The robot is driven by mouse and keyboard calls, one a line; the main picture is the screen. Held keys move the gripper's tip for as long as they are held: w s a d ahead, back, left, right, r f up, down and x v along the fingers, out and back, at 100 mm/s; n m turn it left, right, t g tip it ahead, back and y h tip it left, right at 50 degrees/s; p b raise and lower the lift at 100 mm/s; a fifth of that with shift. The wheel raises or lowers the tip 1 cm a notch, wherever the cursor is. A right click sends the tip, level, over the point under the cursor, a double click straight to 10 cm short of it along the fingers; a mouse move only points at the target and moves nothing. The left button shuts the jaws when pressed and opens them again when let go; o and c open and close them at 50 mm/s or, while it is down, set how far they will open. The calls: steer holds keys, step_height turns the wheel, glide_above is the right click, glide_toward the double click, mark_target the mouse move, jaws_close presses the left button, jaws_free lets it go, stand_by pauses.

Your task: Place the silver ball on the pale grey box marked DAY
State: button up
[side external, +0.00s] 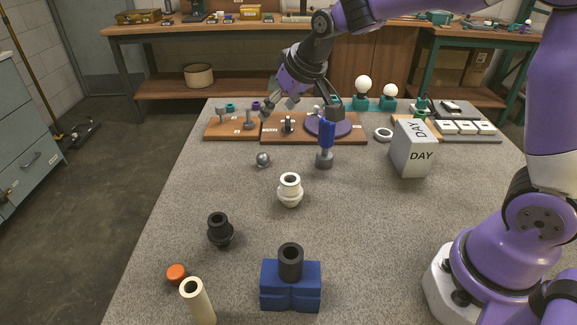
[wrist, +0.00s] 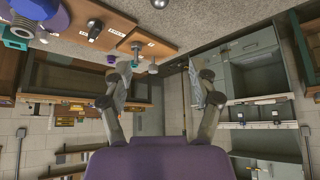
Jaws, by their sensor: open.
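The silver ball (side external: 263,159) rests on the grey table in the side view, left of a blue-handled tool. The pale grey box marked DAY (side external: 412,150) stands on the right half of the table; DAY shows on its top and front. My gripper (side external: 300,103) is open above the wooden boards at the back of the table, higher than the ball and behind it. In the wrist view my gripper's fingers (wrist: 165,60) are spread with nothing between them. A small roundish thing at the top edge there may be the ball; I cannot tell. The box is not seen there.
The blue-handled tool (side external: 325,145) stands upright right of the ball. A cream socket (side external: 290,190), a black socket (side external: 220,231) and a blue block (side external: 291,285) stand nearer the front. Wooden boards (side external: 235,128) with fittings line the back. Table around the ball is mostly clear.

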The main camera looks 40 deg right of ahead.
glide_toward(264, 154)
steer(key=x, duration=0.3)
steer(key=shift+w+f, duration=0.25)
steer(key=shift+f, duration=0.1)
steer(key=x, duration=0.5)
steer(key=shift+w+f, duration=0.15)
steer(key=shift+f, duration=0.15)
steer(key=shift+c, duration=0.4)
jaws_close()
